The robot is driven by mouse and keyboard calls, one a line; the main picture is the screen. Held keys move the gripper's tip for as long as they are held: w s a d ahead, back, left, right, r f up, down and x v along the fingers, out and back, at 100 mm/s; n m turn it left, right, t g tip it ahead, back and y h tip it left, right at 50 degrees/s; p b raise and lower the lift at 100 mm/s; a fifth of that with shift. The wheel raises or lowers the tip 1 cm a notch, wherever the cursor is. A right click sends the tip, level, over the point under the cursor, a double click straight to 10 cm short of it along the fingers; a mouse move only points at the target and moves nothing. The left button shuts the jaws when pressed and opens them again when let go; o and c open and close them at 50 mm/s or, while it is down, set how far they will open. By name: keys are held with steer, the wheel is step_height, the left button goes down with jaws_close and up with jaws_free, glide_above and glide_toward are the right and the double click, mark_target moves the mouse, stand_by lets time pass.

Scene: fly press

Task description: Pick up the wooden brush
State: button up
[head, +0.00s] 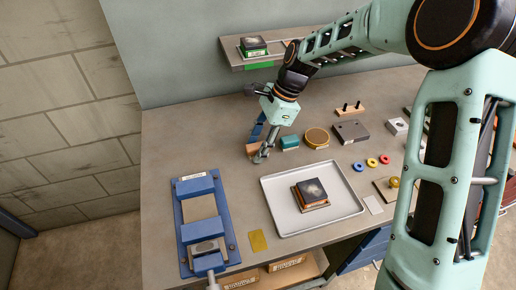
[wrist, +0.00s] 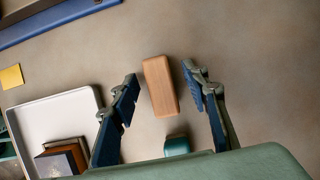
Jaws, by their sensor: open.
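The wooden brush (wrist: 160,88) lies on the grey table in the wrist view and shows as a plain light-brown block with rounded edges. Its bristles are not visible. In the head view the brush (head: 250,150) is partly hidden behind my fingers. My gripper (wrist: 160,78) is open, with one blue-padded finger on each side of the brush and a gap to each. In the head view my gripper (head: 259,151) points down at the brush. I cannot tell how far the fingertips are above the table.
A white tray (head: 271,190) holding a dark block (head: 312,191) lies in front. A blue vise-like fixture (head: 226,226) is at the front left.

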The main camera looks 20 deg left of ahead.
steer(key=shift+c, duration=0.4)
jaws_close()
steer(key=shift+r, duration=0.6)
steer(key=s+d+r, duration=0.2)
steer(key=s+r, duration=0.4)
steer(key=s+d+r+b, duration=0.1)
steer(key=s+d+r, duration=0.2)
steer(key=s+r, duration=0.2)
steer(key=shift+s+d+r, duration=0.35)
steer(key=shift+s, duration=0.6)
